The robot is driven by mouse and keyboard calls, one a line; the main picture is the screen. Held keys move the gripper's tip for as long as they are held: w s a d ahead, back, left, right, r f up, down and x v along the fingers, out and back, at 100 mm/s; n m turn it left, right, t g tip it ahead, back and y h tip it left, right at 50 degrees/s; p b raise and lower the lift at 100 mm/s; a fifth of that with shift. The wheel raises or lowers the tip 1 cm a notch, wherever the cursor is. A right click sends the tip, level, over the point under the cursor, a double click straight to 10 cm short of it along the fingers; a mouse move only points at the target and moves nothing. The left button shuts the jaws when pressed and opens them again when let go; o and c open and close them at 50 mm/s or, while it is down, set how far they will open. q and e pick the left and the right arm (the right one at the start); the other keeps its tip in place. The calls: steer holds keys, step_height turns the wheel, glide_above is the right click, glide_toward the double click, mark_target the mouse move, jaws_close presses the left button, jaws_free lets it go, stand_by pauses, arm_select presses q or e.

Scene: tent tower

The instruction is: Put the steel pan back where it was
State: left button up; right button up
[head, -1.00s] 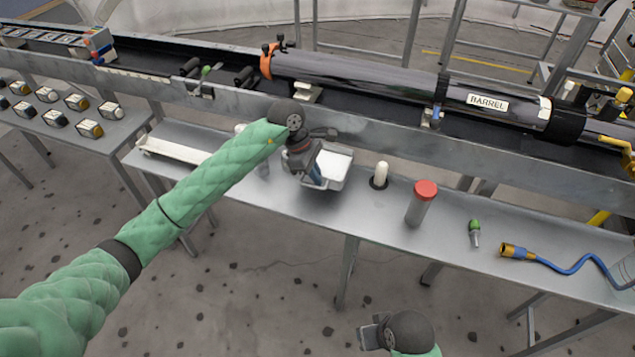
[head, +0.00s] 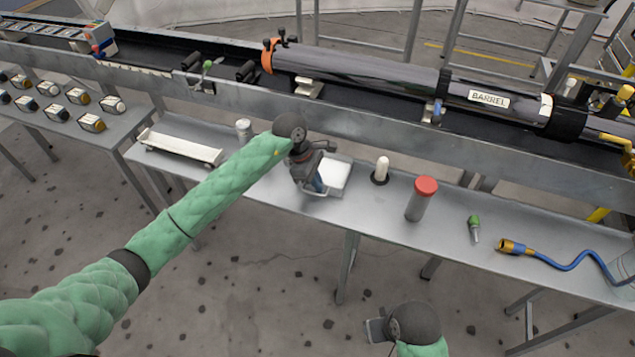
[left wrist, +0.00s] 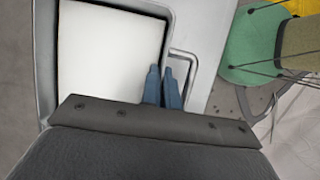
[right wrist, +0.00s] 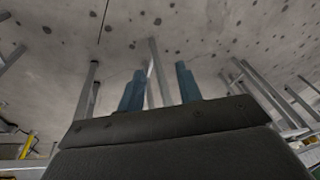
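The steel pan (head: 347,180) is a square grey pan with a white filling, at the grey shelf in the middle of the head view. In the left wrist view the pan (left wrist: 45,60) fills the upper left, with a looped handle (left wrist: 191,62) on its right side. My left gripper (head: 318,181) points down at the pan's near side. Its blue fingers (left wrist: 161,88) are close together at the pan's rim by the handle, shut on it. I cannot tell whether the pan touches the shelf. My right gripper (head: 374,331) is open and empty, low in front of the shelf (right wrist: 158,90).
On the shelf (head: 290,205), a white tray (head: 180,147) and a small canister (head: 244,130) stand left. A white-tipped peg (head: 382,168), red-capped jar (head: 422,199), green-topped piece (head: 474,228) and blue cable (head: 570,263) are right. The long barrel (head: 370,80) lies behind.

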arm_select(q)
steer(key=o, duration=0.4)
steer(key=shift+o, duration=0.2)
steer(key=shift+r, duration=0.1)
